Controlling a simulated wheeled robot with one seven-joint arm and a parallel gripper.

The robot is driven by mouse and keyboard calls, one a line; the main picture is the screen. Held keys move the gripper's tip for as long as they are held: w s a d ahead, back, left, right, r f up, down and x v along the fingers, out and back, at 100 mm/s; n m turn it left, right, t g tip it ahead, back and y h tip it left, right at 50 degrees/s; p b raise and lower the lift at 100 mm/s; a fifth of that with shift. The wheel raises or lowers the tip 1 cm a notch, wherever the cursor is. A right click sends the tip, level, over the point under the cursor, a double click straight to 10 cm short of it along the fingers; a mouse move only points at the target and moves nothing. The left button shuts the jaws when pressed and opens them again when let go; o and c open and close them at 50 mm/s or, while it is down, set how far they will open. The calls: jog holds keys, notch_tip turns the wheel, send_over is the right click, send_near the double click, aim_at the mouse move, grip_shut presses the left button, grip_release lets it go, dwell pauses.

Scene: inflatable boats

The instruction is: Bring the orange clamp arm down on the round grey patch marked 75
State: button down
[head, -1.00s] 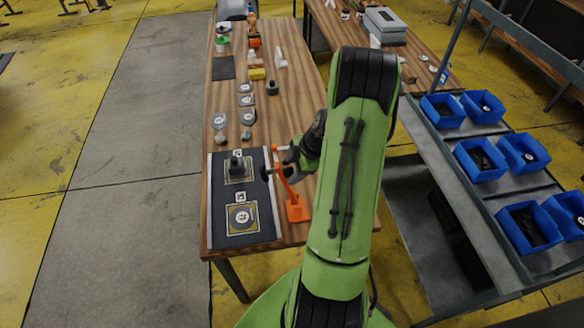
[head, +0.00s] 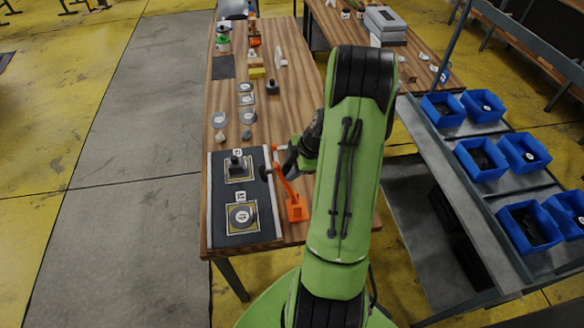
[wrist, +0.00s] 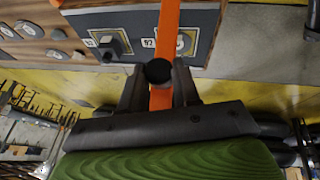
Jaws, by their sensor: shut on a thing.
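The orange clamp (head: 296,208) stands at the right edge of the dark mat, its arm raised and leaning slightly left. My gripper (head: 283,167) is beside the upper part of this arm. In the wrist view, my gripper (wrist: 158,92) is shut on the orange clamp arm (wrist: 168,40), with a round black part in front of the fingers. The round grey patch (head: 240,216) lies flat on a yellow-bordered square at the near end of the mat, left of the clamp. Its label is too small to read surely. The clamp arm is apart from it.
A second square on the mat (head: 215,205) bears a dark upright block (head: 236,166). Grey round patches and small items stand farther along the wooden table (head: 290,100). A rack with blue bins (head: 480,160) is at the right.

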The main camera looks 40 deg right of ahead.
jog(key=shift+w+a+f+h+b, duration=0.15)
jog(key=shift+w+a+h+b, duration=0.15)
jog(key=shift+w+a+b, duration=0.2)
jog(key=w+a+f+g+h+b, duration=0.2)
jog(key=w+a+f+g+h, duration=0.1)
jog(key=a+f, duration=0.3)
jog(key=w+a+f+n+g+h+b, duration=0.1)
jog(key=w+a+f+g+h+b, duration=0.2)
jog(key=w+a+f+h, duration=0.2)
jog(key=shift+a+f+h, duration=0.6)
jog(key=shift+a+f, duration=0.1)
jog(key=shift+f, duration=0.1)
jog(key=shift+w, duration=0.1)
jog(key=c, duration=0.8)
grip_release()
jog(key=shift+g, duration=0.3)
